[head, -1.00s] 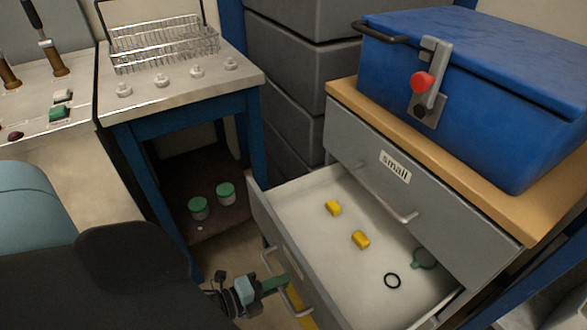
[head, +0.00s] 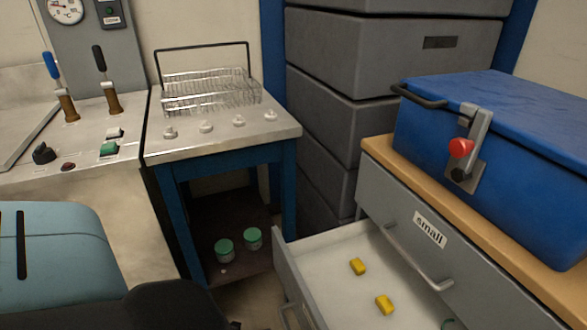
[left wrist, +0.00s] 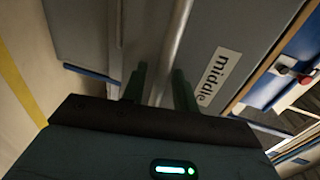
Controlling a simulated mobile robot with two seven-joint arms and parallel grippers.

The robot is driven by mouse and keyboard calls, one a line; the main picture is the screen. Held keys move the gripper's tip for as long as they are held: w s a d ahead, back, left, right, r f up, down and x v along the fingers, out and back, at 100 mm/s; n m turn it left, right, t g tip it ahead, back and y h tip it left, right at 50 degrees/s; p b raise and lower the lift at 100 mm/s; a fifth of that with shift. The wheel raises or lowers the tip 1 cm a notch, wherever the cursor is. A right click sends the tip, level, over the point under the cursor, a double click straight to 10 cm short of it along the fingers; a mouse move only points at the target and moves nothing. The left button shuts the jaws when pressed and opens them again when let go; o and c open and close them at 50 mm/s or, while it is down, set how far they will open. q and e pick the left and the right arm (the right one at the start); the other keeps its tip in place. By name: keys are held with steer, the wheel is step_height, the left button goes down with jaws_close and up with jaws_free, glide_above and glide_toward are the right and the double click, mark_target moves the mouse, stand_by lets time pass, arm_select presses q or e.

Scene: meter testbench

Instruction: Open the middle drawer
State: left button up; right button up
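The middle drawer (head: 287,277) stands pulled out below the closed drawer labelled "small" (head: 430,229). Inside it are two yellow blocks (head: 357,266); part of a green item shows at the picture's bottom edge. In the left wrist view, the middle drawer's front (left wrist: 85,28) carries a "middle" label (left wrist: 218,77) and a grey bar handle (left wrist: 172,45). My left gripper (left wrist: 160,88) has its two green fingers apart, one each side of the handle, with a visible gap. My left gripper is below the head view's frame. My right gripper is not in view.
A blue box (head: 500,150) with a red-knobbed latch sits on the wooden cabinet top (head: 385,150). A side table (head: 220,141) holds a wire basket (head: 210,90) and several white knobs. Two green-lidded jars (head: 225,250) stand on its lower shelf. Grey stacked bins (head: 340,115) are behind.

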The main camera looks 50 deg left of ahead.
arm_select(q)
steer(key=v, duration=0.7)
steer(key=shift+s+p, duration=0.4)
steer(key=shift+a, duration=0.1)
